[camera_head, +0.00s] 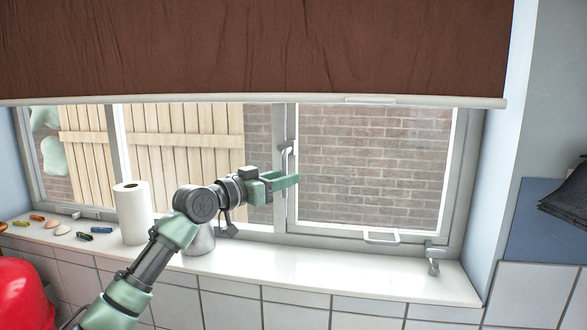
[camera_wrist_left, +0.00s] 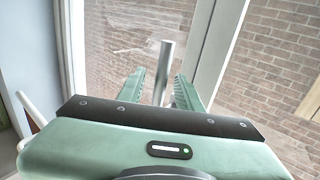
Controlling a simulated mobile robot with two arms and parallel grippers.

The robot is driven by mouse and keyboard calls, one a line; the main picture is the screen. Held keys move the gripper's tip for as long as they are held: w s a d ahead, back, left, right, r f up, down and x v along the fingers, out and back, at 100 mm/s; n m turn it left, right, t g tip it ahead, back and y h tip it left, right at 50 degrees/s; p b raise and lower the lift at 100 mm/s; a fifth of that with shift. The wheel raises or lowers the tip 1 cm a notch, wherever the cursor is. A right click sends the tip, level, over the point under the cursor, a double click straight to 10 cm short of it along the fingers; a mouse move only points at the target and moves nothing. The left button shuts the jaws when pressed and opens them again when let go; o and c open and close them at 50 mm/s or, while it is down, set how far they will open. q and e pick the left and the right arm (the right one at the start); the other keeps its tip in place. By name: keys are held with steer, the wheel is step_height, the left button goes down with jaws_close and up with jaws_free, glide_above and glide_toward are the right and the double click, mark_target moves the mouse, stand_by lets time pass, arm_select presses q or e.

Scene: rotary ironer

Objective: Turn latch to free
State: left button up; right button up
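A silver latch handle (camera_head: 287,152) sits on the upright frame bar between the window panes. In the left wrist view the metal bar of the latch (camera_wrist_left: 165,65) shows upright between my finger tips. My left gripper (camera_head: 290,182) is at the window bar, just below the upper end of the handle. Its green fingers (camera_wrist_left: 160,84) are apart, with a visible gap on each side of the bar. The lower part of the latch is hidden by the fingers in the head view. My right gripper is not in view.
A white paper roll (camera_head: 133,212) and a grey metal pot (camera_head: 199,240) stand on the white sill (camera_head: 330,272). Small coloured items lie at the sill's left. A window stay (camera_head: 382,237) and a grey fitting (camera_head: 434,260) are at lower right. A brown blind (camera_head: 260,48) hangs above.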

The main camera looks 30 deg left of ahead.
arm_select(q)
steer(key=p+x, duration=0.1)
steer(key=x, duration=0.2)
steer(key=shift+w+f, duration=0.15)
steer(key=shift+w, duration=0.1)
steer(key=shift+c, duration=1.2)
jaws_close()
